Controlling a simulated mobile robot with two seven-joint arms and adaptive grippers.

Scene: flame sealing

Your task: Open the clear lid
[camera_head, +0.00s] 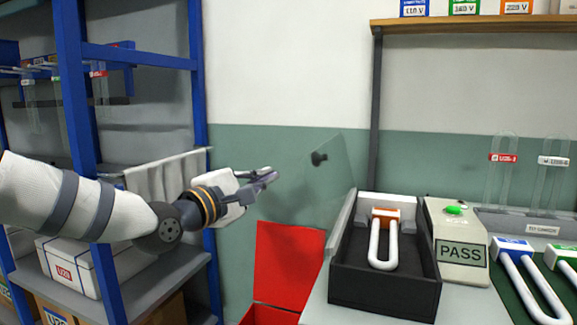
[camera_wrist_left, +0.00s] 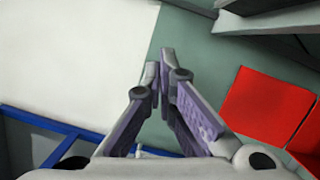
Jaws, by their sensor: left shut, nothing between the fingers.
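The clear lid (camera_head: 332,188) stands raised along the left side of the black box (camera_head: 384,287), tilted outward to the left, so the box top is open. A dark knob (camera_head: 319,158) sits on the lid near its upper part. Inside the box lies a white U-shaped tube with an orange cap (camera_head: 385,218). My left gripper (camera_head: 273,175) is shut and empty, left of the lid and apart from the knob. Its closed fingers also show in the left wrist view (camera_wrist_left: 160,62). My right gripper is not in view.
A red bin (camera_head: 288,262) stands below, left of the bench. A device reading PASS (camera_head: 461,253) stands right of the box, with more U-tubes (camera_head: 530,280) on a green mat beyond. Blue shelving (camera_head: 75,100) is behind my left arm.

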